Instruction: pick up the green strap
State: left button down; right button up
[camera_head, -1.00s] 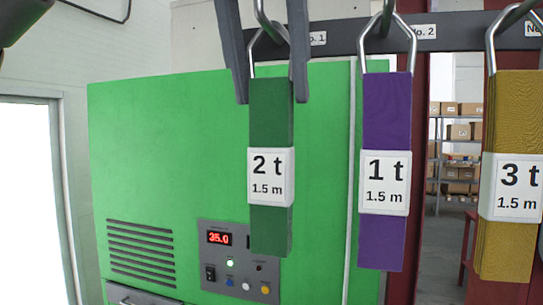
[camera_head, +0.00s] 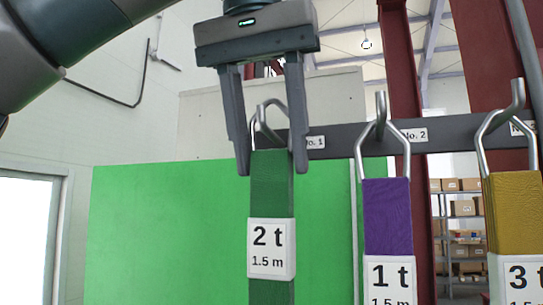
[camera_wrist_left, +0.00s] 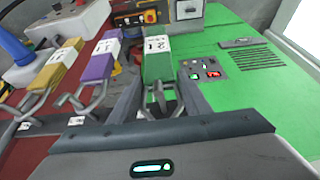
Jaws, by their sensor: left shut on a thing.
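The green strap (camera_head: 271,184) has a white label reading "2 t 1.5 m" and a metal ring at its top. It hangs upright below the rack's "No. 1" tag. My left gripper (camera_head: 271,168) points down from above, its fingers on both sides of the strap's top, shut on it. In the left wrist view, the green strap (camera_wrist_left: 157,67) shows between the fingers (camera_wrist_left: 158,98). The ring overlaps the hook behind it, and I cannot tell whether it is clear of the hook. My right gripper is not in view.
A purple strap (camera_head: 388,215) and a yellow strap (camera_head: 516,212) hang from hooks to the right on the dark rack bar (camera_head: 339,140). A green cabinet (camera_head: 170,235) stands behind. Shelves with boxes (camera_head: 462,208) are at the far right.

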pick_arm(q)
jog(key=s+a+b, duration=0.1)
jog(key=s+a, duration=0.1)
jog(key=s, duration=0.6)
jog(key=s+a+b, duration=0.2)
jog(key=s+a, duration=0.1)
jog(key=s, duration=0.5)
jog(key=shift+s+a, duration=0.25)
jog(key=shift+s, duration=0.1)
jog(key=shift+w+f, duration=0.1)
